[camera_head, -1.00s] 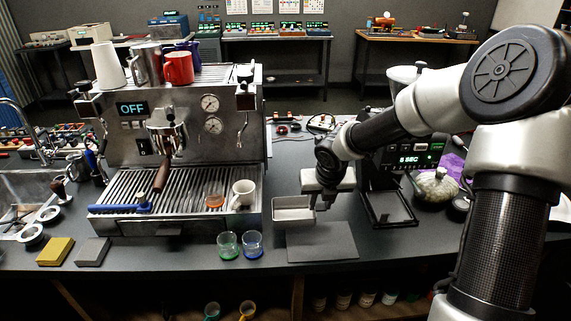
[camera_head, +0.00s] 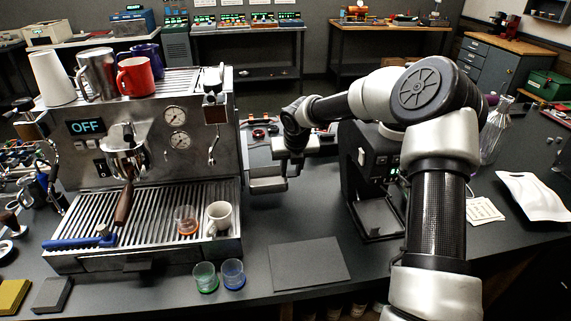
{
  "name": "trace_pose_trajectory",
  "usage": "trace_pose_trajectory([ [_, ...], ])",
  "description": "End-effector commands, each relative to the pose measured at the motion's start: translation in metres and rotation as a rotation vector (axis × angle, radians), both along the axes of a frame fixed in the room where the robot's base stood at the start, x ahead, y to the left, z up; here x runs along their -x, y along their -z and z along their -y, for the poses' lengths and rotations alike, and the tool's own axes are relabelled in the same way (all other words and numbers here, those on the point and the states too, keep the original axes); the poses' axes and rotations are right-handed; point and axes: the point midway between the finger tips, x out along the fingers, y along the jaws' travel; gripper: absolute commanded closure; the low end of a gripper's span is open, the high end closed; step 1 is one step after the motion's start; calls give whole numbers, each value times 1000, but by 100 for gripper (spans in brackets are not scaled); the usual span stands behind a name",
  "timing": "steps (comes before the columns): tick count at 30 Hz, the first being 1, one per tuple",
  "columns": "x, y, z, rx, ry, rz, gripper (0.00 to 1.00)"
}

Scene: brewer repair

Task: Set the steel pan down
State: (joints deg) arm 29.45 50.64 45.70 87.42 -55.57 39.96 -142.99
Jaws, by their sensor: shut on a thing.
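The steel pan (camera_head: 268,185) is a small shallow rectangular tray. It hangs level at the end of my arm, between the espresso machine (camera_head: 150,150) and the grinder (camera_head: 375,170). My gripper (camera_head: 287,172) is shut on the pan's right side; the fingertips are small and partly hidden by the wrist. The pan appears above the counter, but the exact gap below it is hard to tell. A flat dark grey mat (camera_head: 309,264) lies bare on the counter in front of it.
A green glass (camera_head: 205,277) and a blue glass (camera_head: 233,274) stand left of the mat. A white cup (camera_head: 219,218) and a small glass (camera_head: 186,220) are on the drip tray. A white dish (camera_head: 533,195) lies at right.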

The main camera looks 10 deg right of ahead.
Motion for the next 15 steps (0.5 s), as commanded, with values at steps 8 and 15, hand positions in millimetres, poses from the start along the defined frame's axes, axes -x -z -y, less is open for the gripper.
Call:
trace_pose_trajectory([
  [8, -61, -1, -2, -4, 1, 1, 100],
  [15, -74, 4, -1, -1, 1, -2, 100],
])
